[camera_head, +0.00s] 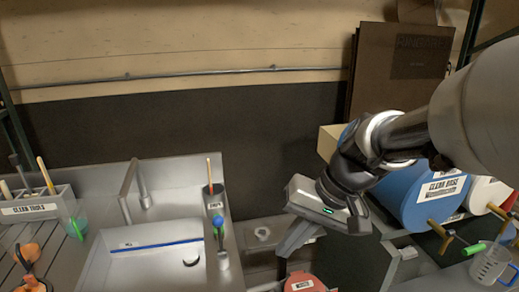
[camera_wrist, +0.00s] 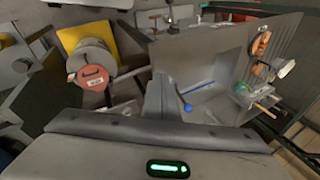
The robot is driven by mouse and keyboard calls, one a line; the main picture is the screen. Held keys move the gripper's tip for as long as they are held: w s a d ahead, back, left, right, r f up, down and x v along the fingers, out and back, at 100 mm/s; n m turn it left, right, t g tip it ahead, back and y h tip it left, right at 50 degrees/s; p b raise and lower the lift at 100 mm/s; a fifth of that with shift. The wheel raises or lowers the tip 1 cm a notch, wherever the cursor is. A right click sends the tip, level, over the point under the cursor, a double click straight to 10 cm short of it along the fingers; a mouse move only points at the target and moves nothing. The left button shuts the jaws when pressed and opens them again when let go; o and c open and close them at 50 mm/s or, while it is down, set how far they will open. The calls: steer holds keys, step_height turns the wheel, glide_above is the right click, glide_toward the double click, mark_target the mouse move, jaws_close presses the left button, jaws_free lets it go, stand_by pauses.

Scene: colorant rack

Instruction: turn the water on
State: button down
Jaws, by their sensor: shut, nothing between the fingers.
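My gripper (camera_head: 285,248) is shut and empty, right of the sink and apart from the faucet. Its fingers also show in the wrist view (camera_wrist: 160,85).
A red-lidded can (camera_head: 303,284) stands below my gripper. A clean-tools rack (camera_head: 30,207) is at left; a blue drum (camera_head: 415,205) is at right.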

steer(key=w+a+f+g+y+b, duration=0.1)
steer(key=w+a+f+y+b, duration=0.1)
steer(key=w+a+f+y, duration=0.3)
steer(key=m+t+y+b, duration=0.4)
steer(key=m+y+b, duration=0.1)
steer(key=y+b, duration=0.1)
glide_toward(220, 234)
steer(key=w+d, duration=0.2)
steer(key=w, duration=0.4)
steer(key=shift+s+d+f, duration=0.1)
steer(key=shift+d+f, duration=0.1)
steer(key=shift+f, duration=0.1)
steer(key=s+a, duration=0.1)
steer(key=a, duration=0.8)
steer(key=shift+s+a+b, duration=0.2)
steer(key=shift+b, duration=0.2)
steer(key=shift+f+b, duration=0.2)
steer(key=shift+b, duration=0.15)
